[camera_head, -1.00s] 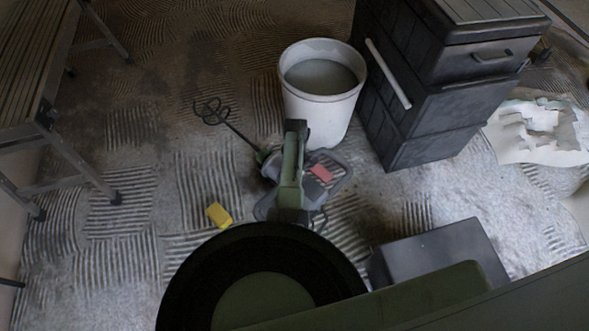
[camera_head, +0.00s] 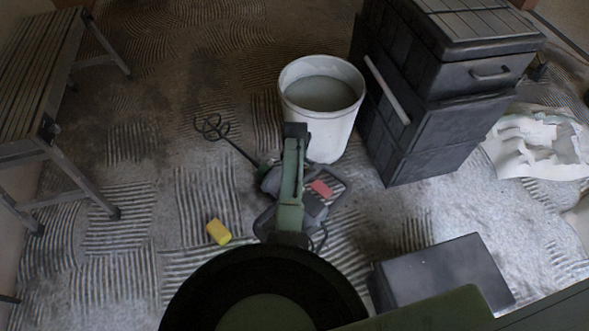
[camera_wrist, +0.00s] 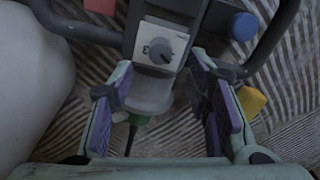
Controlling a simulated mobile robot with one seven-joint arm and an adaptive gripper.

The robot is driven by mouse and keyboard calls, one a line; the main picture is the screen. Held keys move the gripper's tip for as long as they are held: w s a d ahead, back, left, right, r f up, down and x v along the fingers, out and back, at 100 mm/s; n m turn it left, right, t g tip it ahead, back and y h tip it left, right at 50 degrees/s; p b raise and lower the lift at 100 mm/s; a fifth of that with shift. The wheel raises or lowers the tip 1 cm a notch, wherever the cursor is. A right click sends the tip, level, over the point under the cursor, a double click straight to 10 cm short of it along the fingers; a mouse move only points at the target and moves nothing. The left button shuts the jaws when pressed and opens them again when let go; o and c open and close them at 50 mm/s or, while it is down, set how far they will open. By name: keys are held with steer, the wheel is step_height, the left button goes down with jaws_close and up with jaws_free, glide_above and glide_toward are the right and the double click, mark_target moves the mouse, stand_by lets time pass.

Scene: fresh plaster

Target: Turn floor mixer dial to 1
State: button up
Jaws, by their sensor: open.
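The floor mixer (camera_head: 270,180) lies on the floor below the white bucket, with its whisk end (camera_head: 212,127) toward the upper left. My arm covers much of it in the head view. In the wrist view the mixer body (camera_wrist: 150,95) shows its dial (camera_wrist: 158,51), a round grey knob on a light plate with a dark marking to its left. The number it points to is too small to read. My gripper (camera_wrist: 165,100) is open, its purple-padded fingers on either side of the mixer's narrow lower part, with the dial just beyond the fingertips. I cannot tell any contact.
A white bucket (camera_head: 325,125) of grey liquid stands close behind the mixer. Stacked dark toolboxes (camera_head: 430,140) stand to its right. A yellow sponge (camera_head: 218,232) lies at left, a dark box (camera_head: 440,272) at lower right, and a step bench (camera_head: 35,85) at far left. Floor between is mostly clear.

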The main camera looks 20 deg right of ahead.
step_height(320, 180, up, 6)
steer(key=shift+r, duration=0.15)
stand_by(0.6)
